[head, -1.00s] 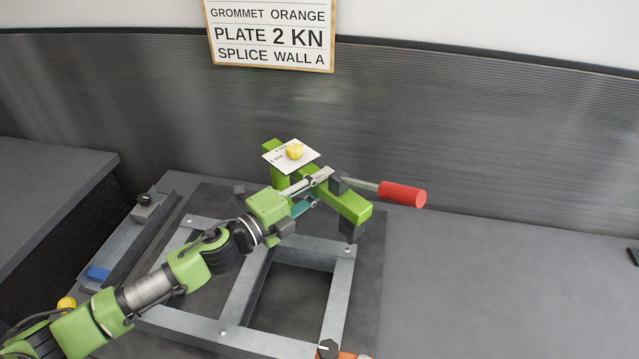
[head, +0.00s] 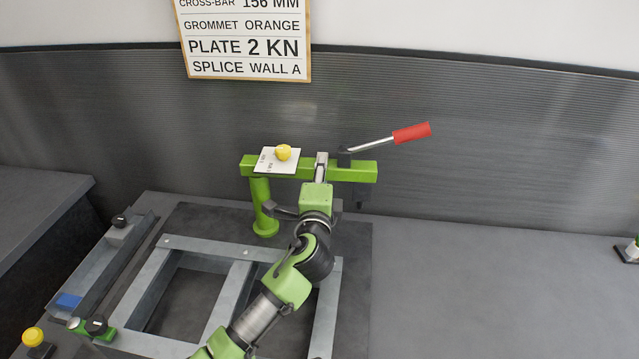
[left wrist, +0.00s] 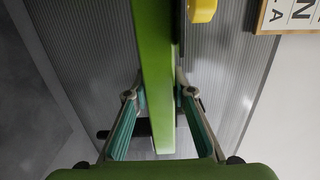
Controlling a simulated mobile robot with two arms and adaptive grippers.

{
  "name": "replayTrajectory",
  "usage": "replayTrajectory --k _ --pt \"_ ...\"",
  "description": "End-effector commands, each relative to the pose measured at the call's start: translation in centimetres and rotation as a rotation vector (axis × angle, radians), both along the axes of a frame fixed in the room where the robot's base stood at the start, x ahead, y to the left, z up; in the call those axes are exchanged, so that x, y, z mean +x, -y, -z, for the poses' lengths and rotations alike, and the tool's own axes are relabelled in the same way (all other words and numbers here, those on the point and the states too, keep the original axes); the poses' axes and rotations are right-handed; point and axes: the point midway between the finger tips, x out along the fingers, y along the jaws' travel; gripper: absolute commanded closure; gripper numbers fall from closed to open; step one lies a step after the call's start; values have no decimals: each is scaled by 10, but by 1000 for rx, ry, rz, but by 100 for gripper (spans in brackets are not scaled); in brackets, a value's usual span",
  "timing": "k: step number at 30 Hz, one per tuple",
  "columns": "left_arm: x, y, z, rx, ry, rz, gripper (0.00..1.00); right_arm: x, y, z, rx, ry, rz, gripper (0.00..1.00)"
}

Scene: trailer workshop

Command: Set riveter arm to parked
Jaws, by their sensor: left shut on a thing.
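The riveter arm (head: 358,171) is a green beam on a green post (head: 262,207), with a red-handled lever (head: 411,132) at its right end. The beam lies roughly level across the picture, nearly along the back wall. My left gripper (head: 321,165) is shut on the beam right of its middle, coming from the front. In the left wrist view, the teal-padded fingers of this gripper (left wrist: 158,110) stand either side of the green beam (left wrist: 154,60). The fingertips are partly hidden in the head view. My right gripper is not in view.
A white card (head: 265,163) with a yellow knob (head: 283,152) sits at the beam's left part. A grey metal frame (head: 220,252) lies on a dark mat in front. A ribbed wall (head: 520,140) stands behind.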

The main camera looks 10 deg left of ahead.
Motion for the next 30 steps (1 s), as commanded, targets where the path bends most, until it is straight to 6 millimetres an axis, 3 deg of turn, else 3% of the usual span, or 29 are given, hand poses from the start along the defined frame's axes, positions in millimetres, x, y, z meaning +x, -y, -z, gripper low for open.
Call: replayTrajectory --k 4,19,20,22,30 --pt "6 0 2 -3 -1 -36 100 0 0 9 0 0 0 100" --pt "9 -2 -1 0 2 -59 100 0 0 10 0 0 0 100" --pt "9 -2 -1 0 2 -59 75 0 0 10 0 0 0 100" --pt "9 -2 -1 0 2 -59 60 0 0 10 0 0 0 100" --pt "9 -1 0 1 1 -57 60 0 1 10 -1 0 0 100"
